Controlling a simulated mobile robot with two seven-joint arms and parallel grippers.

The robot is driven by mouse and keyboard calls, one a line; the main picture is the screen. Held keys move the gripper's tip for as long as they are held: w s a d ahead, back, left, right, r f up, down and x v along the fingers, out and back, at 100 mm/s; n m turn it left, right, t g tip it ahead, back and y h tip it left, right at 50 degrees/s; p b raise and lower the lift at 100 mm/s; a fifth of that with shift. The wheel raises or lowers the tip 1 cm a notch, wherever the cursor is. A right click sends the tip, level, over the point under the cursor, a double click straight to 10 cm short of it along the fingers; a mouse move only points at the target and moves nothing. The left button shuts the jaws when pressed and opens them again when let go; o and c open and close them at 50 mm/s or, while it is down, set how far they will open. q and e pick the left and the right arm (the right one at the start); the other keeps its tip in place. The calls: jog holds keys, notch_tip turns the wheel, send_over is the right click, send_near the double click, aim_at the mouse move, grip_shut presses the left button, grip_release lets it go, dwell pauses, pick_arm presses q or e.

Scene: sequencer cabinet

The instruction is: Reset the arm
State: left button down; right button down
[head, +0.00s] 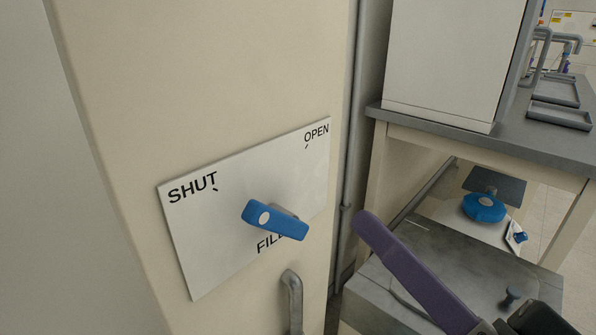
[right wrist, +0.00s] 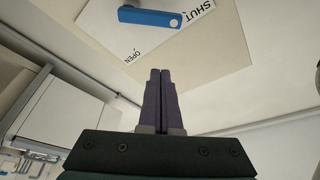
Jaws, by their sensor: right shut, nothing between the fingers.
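My right gripper (head: 365,222) is at the lower right of the head view, its purple fingers pointing up and left. In the right wrist view its two fingers (right wrist: 160,72) lie together, shut and empty. A blue lever handle (head: 274,220) sits on a white plate (head: 240,188) marked SHUT, OPEN and FILL. The lever points up and left toward the SHUT mark. The blue lever (right wrist: 148,17) also shows at the top of the right wrist view, apart from the fingers. My left gripper is not in view.
The plate is on a cream cabinet panel (head: 200,70). At right stand a grey-topped bench (head: 480,155) with a white box (head: 450,60), and a lower grey surface (head: 390,285). A blue round valve handle (head: 484,207) lies beyond.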

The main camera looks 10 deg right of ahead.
jog(key=s+d+r+n+g+h+p, duration=0.3)
jog(key=s+d+r+g+h+p, duration=0.1)
jog(key=s+g+p, duration=0.4)
jog(key=s+d+r+n+g+h+p, duration=0.3)
jog(key=s+d+g+h+p, duration=0.15)
jog(key=g+p, duration=0.5)
notch_tip(320, 180, up, 36)
jog(key=t+p, duration=0.2)
jog(key=p, duration=3.5)
jog(key=shift+s+a+r+p, duration=0.2)
jog(key=shift+s+p, duration=0.1)
jog(key=shift+p, duration=0.1)
